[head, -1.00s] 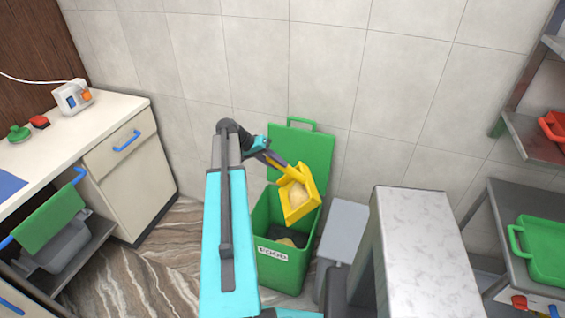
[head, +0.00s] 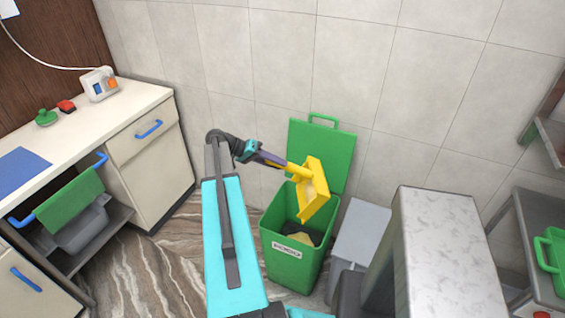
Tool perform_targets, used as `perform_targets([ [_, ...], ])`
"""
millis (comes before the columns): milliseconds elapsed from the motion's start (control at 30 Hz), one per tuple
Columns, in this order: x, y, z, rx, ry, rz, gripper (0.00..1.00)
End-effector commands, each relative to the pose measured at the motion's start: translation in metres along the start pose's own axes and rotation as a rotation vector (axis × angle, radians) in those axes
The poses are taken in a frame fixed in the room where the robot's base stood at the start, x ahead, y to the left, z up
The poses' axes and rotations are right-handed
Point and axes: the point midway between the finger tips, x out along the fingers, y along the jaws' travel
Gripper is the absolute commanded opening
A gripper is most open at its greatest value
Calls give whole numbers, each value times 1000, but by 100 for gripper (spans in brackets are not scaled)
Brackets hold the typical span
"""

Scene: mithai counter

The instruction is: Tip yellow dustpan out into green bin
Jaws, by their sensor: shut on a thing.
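The yellow dustpan (head: 315,196) is in the head view, right of centre, above the green bin (head: 283,266). My gripper (head: 281,161) is shut on its handle. The pan is tilted steeply, its open side facing left and down, with some pale stuff still visible against its inside. The bin is open, its green lid (head: 322,153) raised against the wall behind, and a label reading FOOD is on its front. Dark and pale yellowish contents show inside the bin.
A grey box-shaped bin (head: 354,240) stands right of the green bin. A marble-topped block (head: 440,225) is nearer at the right. A counter (head: 85,125) with drawers and a hanging green cloth is at the left. Streaked floor lies between.

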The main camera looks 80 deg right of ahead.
Motion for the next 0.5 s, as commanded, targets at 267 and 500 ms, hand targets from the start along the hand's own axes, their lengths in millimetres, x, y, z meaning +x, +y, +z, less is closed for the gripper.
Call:
perform_targets([
  [267,-7,-22,10,0,34,64,0],
  [500,-15,-36,18,0,62,119,0],
])
